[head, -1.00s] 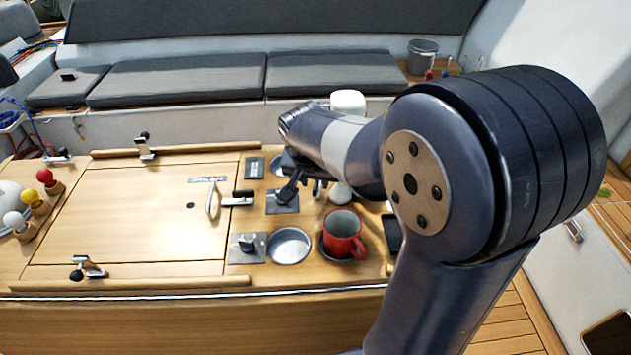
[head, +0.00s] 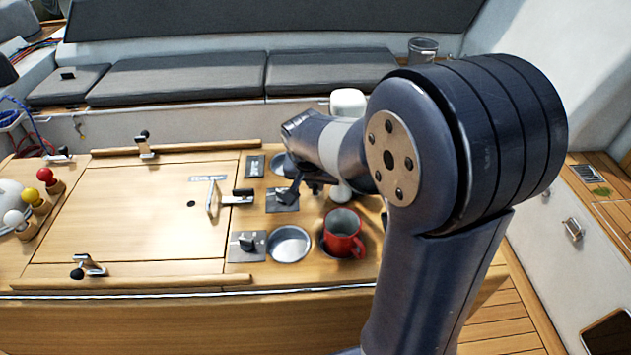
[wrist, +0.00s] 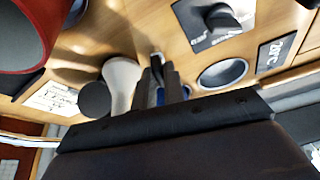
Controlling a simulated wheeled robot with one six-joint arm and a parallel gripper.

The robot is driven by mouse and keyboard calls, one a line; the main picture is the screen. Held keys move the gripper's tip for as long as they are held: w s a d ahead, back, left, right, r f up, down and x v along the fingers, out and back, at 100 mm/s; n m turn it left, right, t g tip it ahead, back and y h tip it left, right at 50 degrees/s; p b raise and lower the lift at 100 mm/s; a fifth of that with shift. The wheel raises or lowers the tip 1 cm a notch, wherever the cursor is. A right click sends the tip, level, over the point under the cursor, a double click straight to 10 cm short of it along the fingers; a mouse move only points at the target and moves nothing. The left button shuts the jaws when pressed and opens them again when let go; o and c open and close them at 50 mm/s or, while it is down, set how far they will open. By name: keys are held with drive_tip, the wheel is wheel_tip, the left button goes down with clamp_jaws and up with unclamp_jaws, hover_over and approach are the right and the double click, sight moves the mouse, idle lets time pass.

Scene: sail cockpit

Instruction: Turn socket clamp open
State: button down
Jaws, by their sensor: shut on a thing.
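My gripper (wrist: 160,85) points down at the wooden table, its narrow fingers shut on a small part, which I take to be the socket clamp's lever. A bit of silver metal, likely the socket clamp (wrist: 156,58), shows just beyond the fingertips, with some blue between the fingers. The fingers hide most of it. A pale, tapered white thing (wrist: 121,78) stands close beside the fingers; in the head view its white top (head: 348,102) rises behind my wrist. In the head view my gripper (head: 318,187) is mostly hidden by my arm.
A red mug (head: 343,233) stands close to my arm, beside an empty round metal recess (head: 289,244). A black knob on a grey plate (wrist: 215,20) and another round recess (wrist: 222,72) lie near the fingers. The wooden hatch (head: 130,215) to the left is largely clear.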

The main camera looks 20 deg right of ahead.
drive_tip(key=shift+n, duration=0.3)
drive_tip(key=shift+n+y, duration=0.3)
drive_tip(key=shift+n, duration=0.2)
drive_tip(key=c, duration=1.5)
unclamp_jaws()
drive_tip(key=v, duration=1)
drive_tip(key=shift+s+r, duration=0.3)
drive_tip(key=shift+r, duration=0.05)
